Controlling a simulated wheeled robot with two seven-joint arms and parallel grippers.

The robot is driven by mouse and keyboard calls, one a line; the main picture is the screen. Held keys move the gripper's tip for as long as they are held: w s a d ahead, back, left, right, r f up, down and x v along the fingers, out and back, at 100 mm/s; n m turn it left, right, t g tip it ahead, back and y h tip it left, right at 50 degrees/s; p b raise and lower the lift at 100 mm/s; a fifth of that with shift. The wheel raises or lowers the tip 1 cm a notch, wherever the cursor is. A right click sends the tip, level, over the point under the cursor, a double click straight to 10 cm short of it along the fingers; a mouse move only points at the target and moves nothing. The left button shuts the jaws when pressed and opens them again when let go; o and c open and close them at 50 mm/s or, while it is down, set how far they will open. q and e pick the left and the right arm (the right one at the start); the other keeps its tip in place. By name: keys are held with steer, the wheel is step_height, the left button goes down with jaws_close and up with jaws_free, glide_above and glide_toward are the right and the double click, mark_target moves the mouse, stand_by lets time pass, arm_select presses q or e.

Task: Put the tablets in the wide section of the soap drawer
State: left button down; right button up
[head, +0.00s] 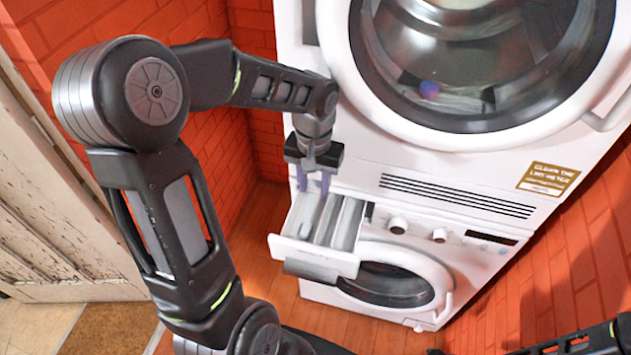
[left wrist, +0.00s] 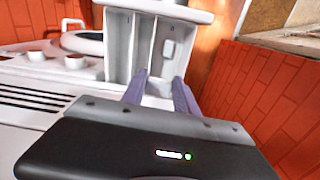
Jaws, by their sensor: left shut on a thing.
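The soap drawer (head: 318,262) is pulled out of the lower white machine and shows long sections side by side. It also shows in the left wrist view (left wrist: 160,12). One white tablet (left wrist: 168,48) lies in the wide section, at the right in that view. My left gripper (head: 313,181) points down over the wide section, near the drawer's inner end. Its purple fingers (left wrist: 160,92) are shut on a small white tablet (left wrist: 160,86), partly hidden between them. My right gripper is not clearly in view.
The upper machine's round door (head: 460,135) is above and right of the drawer, with a small purple-blue ball (head: 429,89) inside. The lower machine (head: 395,275) has knobs beside the drawer. A red brick wall (head: 225,150) is close on the left.

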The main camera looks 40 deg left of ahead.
arm_select(q)
step_height(320, 180, down, 6)
steer(key=b, duration=0.4)
steer(key=c, duration=0.9)
jaws_free()
steer(key=shift+o, duration=0.2)
steer(key=shift+r, duration=0.1)
step_height(320, 180, up, 7)
steer(key=shift+r+b, duration=0.2)
steer(key=shift+b, duration=0.1)
